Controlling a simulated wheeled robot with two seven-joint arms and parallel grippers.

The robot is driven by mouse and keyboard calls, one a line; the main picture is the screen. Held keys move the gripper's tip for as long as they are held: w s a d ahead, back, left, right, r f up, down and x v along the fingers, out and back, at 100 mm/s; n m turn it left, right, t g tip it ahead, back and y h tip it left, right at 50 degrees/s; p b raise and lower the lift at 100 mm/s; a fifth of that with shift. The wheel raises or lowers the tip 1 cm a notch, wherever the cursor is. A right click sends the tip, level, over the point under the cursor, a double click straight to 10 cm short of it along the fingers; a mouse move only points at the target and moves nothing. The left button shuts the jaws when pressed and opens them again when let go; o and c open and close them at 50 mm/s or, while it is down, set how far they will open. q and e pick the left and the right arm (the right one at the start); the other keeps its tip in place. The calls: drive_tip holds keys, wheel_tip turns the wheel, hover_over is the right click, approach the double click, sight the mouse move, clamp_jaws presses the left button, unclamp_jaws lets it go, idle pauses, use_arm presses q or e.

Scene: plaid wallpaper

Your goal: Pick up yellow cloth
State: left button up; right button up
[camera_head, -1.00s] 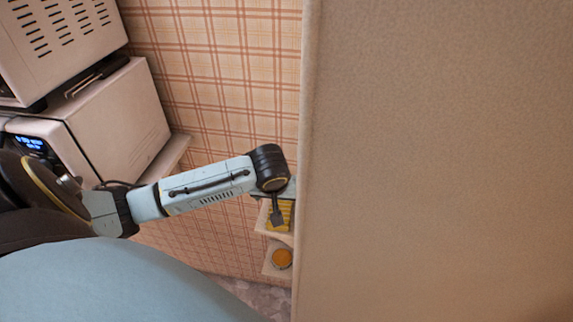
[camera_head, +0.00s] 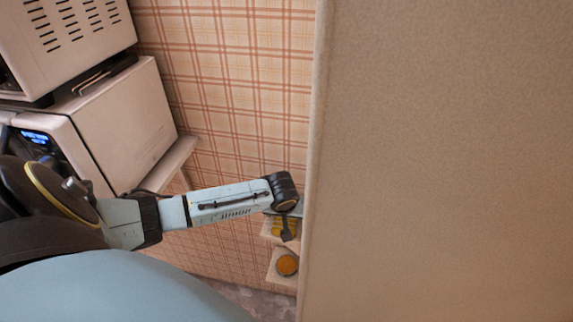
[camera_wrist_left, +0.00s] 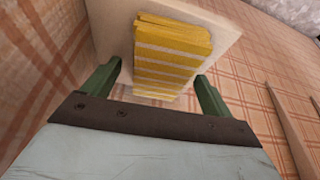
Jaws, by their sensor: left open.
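The yellow cloth (camera_wrist_left: 172,50) is a folded stack with pale stripes. It lies on a small beige shelf (camera_wrist_left: 112,22) against the wall. In the head view only part of the cloth (camera_head: 280,229) shows, beside my left wrist. My left gripper (camera_wrist_left: 157,82) is open, with one green finger on each side of the near part of the cloth in the wrist view. I cannot tell whether the fingers touch it. In the head view the left fingers (camera_head: 287,227) are mostly hidden by the wrist. My right gripper is not in view.
A large beige panel (camera_head: 445,160) fills the right of the head view, close to my left wrist. A lower shelf (camera_head: 279,280) holds a round orange item (camera_head: 287,265). Stacked appliances (camera_head: 115,122) stand at the left. Plaid wall (camera_head: 230,90) lies behind.

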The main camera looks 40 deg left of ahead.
use_arm(q)
drive_tip(key=c, duration=1.1)
drive_tip(key=shift+o, duration=0.2)
wheel_tip(320, 180, up, 10)
drive_tip(key=p, duration=0.1)
drive_tip(key=o, duration=0.4)
drive_tip(key=c, duration=0.3)
drive_tip(key=shift+s, duration=0.1)
